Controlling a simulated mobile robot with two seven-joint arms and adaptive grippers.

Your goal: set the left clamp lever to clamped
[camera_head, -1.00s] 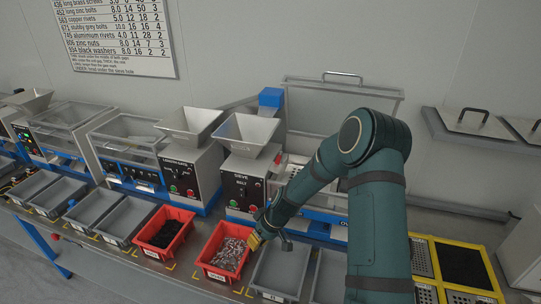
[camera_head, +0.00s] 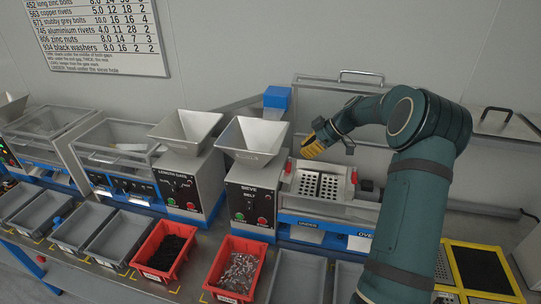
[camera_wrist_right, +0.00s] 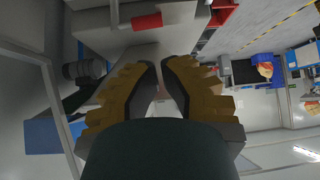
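The sieve machine (camera_head: 252,200) has a perforated plate (camera_head: 308,183) on top. A small red lever handle (camera_head: 288,167) stands at the plate's left side, and I take it for the left clamp lever. Another red handle (camera_head: 354,177) is at the right side. My right gripper (camera_head: 311,149), with yellow fingers, hovers just above and right of the left handle, apart from it as far as I can tell. In the right wrist view its fingertips (camera_wrist_right: 160,62) nearly meet, with nothing seen between them. A red piece (camera_wrist_right: 147,21) shows beyond them. My left gripper is out of view.
A hopper (camera_head: 252,138) and a blue block (camera_head: 276,98) stand left of my right gripper. A raised clear cover (camera_head: 345,90) is behind the plate. Red bins (camera_head: 236,266) and grey bins (camera_head: 298,277) line the front. A wall shelf with trays (camera_head: 490,121) is at right.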

